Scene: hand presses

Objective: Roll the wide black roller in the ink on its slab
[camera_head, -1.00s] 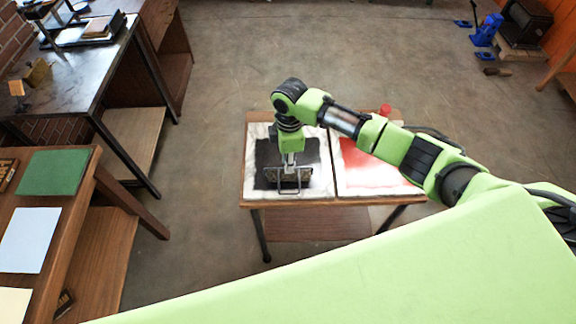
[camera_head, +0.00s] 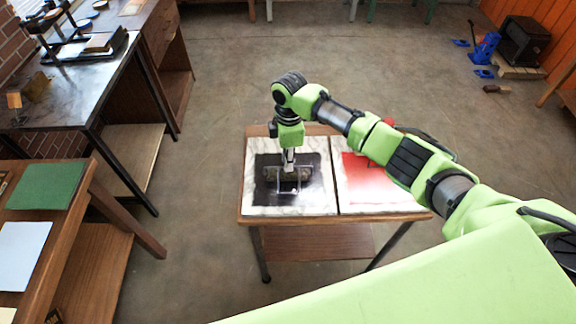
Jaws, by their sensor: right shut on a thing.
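The wide black roller (camera_head: 302,174) with its wire frame is on the black ink patch (camera_head: 267,199) of the left marble slab (camera_head: 252,208), toward the middle of the patch. My right gripper (camera_head: 289,168) points down from above and is shut on the roller's handle, which is mostly hidden by the gripper. The roller appears to touch the ink, but the exact contact is too small to tell. My left gripper is not in view.
A second marble slab (camera_head: 382,207) with red ink (camera_head: 362,182) lies right beside it on the wooden table (camera_head: 318,242). My right arm covers part of it. A dark-topped bench (camera_head: 75,100) and a wooden table with coloured sheets (camera_head: 50,185) stand at left. Open floor lies between.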

